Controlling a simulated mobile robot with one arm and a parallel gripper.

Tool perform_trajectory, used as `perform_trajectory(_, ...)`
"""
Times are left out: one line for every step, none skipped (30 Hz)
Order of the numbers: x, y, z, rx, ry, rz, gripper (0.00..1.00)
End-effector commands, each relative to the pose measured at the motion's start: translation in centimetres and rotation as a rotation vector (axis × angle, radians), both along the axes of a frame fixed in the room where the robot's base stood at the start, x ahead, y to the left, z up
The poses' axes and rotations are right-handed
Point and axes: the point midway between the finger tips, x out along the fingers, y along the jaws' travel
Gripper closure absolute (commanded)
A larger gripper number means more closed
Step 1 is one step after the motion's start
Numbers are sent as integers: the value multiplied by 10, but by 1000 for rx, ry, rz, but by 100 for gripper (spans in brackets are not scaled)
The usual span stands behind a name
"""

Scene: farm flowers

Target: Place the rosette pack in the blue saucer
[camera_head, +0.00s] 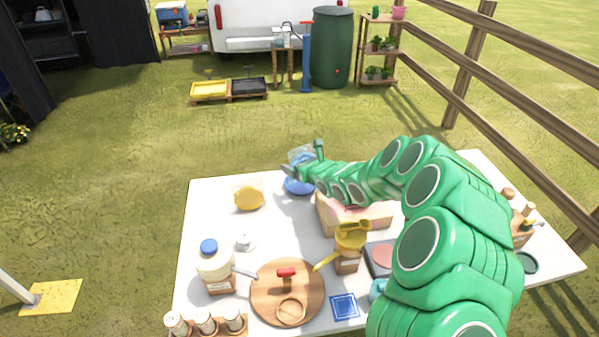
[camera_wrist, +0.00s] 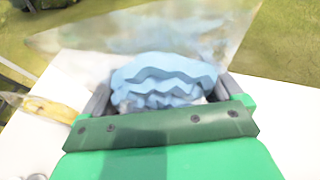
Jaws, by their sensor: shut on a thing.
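The rosette pack (camera_wrist: 165,80) is a clear wrapper with a light blue, wavy-edged rosette in it. My gripper (camera_wrist: 160,98) is shut on it, with a finger at each side. In the head view my gripper (camera_head: 303,162) holds the pack at the far edge of the white table. The blue saucer (camera_head: 299,188) is on the table just below the gripper in that view. The pack's clear top (camera_head: 300,153) shows over it; I cannot tell whether they touch. The saucer is hidden in the wrist view.
A yellow dish (camera_head: 248,199) stands left of the saucer, with something clear at it. A wooden box (camera_head: 353,217) is under my arm. The table's far-left corner is clear.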

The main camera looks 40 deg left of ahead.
Motion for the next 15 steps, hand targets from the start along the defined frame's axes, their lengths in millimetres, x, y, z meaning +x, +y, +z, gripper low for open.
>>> perform_trajectory(1,1,-2,-2,-1,1,36)
perform_trajectory(2,2,-4,-2,-1,1,36)
perform_trajectory(2,2,-8,-3,0,0,36)
perform_trajectory(2,1,-13,-4,2,0,36)
perform_trajectory(2,1,-17,-6,2,0,36)
perform_trajectory(1,1,-22,-6,3,0,36)
perform_trajectory(1,1,-26,-7,2,1,36)
perform_trajectory(1,1,-29,-7,2,1,36)
perform_trajectory(1,1,-32,-5,3,1,36)
perform_trajectory(1,1,-33,-4,3,1,36)
perform_trajectory(1,1,-34,-3,3,1,36)
perform_trajectory(1,2,-35,-1,2,0,36)
perform_trajectory(1,2,-35,-1,2,1,36)
perform_trajectory(1,2,-34,0,2,1,36)
perform_trajectory(1,2,-34,0,2,1,36)
